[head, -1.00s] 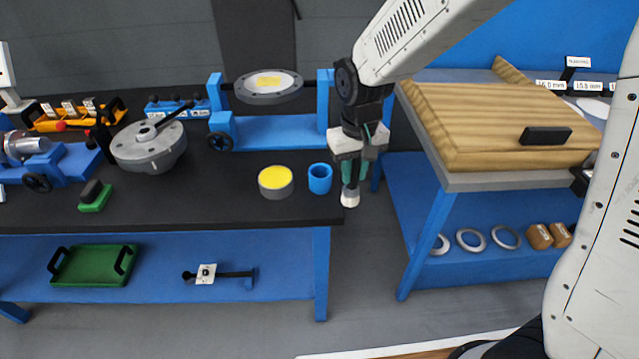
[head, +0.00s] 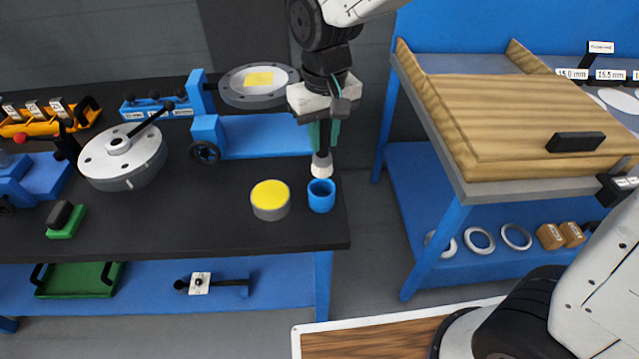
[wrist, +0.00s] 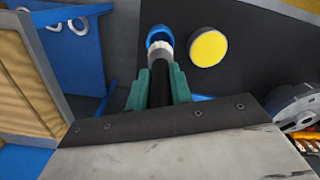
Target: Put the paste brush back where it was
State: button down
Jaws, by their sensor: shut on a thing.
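My gripper (head: 322,134) is shut on the paste brush (head: 321,165), which has a black handle and a pale bristle end pointing down. In the wrist view the brush (wrist: 161,55) shows between the green fingers (wrist: 158,85). A blue cup (head: 321,196) stands on the black bench top near its right end. The brush tip is just behind and above the cup in the head view, apart from it as far as I can tell. In the wrist view the cup (wrist: 160,36) lies just beyond the bristles. A round tin with yellow contents (head: 270,199) stands left of the cup.
A blue stand with a round flanged plate (head: 258,86) is behind the tin. A grey flanged shell (head: 122,157) and a green-based block (head: 66,220) are further left. A wooden-topped table (head: 540,110) stands right, across a gap.

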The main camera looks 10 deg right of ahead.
aim_at(323, 172)
notch_tip(323, 172, down, 6)
jog(key=shift+w+a+f, duration=0.1)
jog(key=shift+w, duration=0.05)
jog(key=shift+f, duration=1.85)
jog(key=shift+f, duration=0.1)
jog(key=c, duration=1.3)
grip_release()
jog(key=shift+o, duration=0.2)
notch_tip(323, 172, up, 11)
jog(key=shift+r, duration=0.7)
